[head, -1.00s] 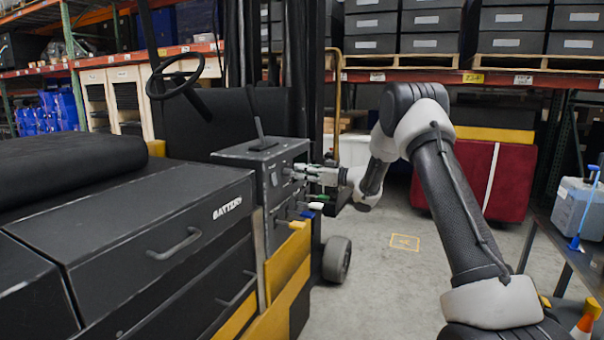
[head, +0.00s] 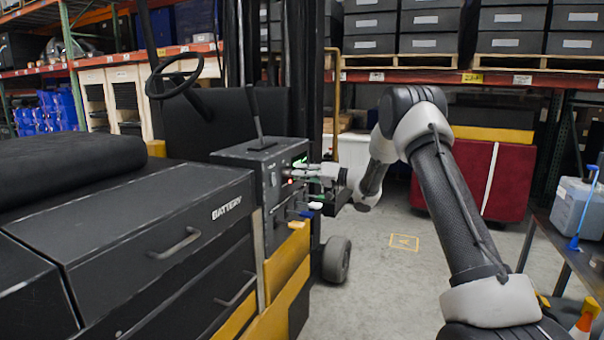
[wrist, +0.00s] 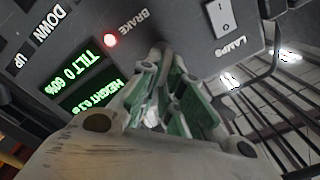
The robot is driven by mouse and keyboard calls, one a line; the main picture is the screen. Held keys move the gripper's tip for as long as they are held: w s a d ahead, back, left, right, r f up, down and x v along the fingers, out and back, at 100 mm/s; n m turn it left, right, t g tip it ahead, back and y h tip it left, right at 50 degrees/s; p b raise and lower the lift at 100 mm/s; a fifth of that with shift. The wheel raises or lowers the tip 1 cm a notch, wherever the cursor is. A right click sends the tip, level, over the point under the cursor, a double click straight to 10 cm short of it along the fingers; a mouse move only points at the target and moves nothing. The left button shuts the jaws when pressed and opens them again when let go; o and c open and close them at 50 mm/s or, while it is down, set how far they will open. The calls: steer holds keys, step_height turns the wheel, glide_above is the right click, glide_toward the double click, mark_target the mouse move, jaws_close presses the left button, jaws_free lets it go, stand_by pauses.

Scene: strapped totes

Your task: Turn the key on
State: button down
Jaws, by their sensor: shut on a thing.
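The dark control box (head: 238,163) of the forklift stands left of my gripper (head: 302,174), which reaches its right-hand panel from the right. In the wrist view, my gripper (wrist: 166,72) is closed up against the panel. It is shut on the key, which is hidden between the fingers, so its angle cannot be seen. Beside the fingers, a green display (wrist: 88,68) is lit with TILT and HEIGHT readings. A red BRAKE light (wrist: 109,40) glows above it.
A white LAMPS rocker switch (wrist: 221,18) sits close to the fingers. A lever (head: 257,122) rises from the box top, and small coloured handles stick out below my gripper. The BATTERY drawer unit (head: 160,215) is at left.

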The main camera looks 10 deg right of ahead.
steer(key=shift+d+f+m, duration=0.1)
steer(key=shift+m, duration=1)
steer(key=c, duration=1.6)
jaws_free()
steer(key=v, duration=1.2)
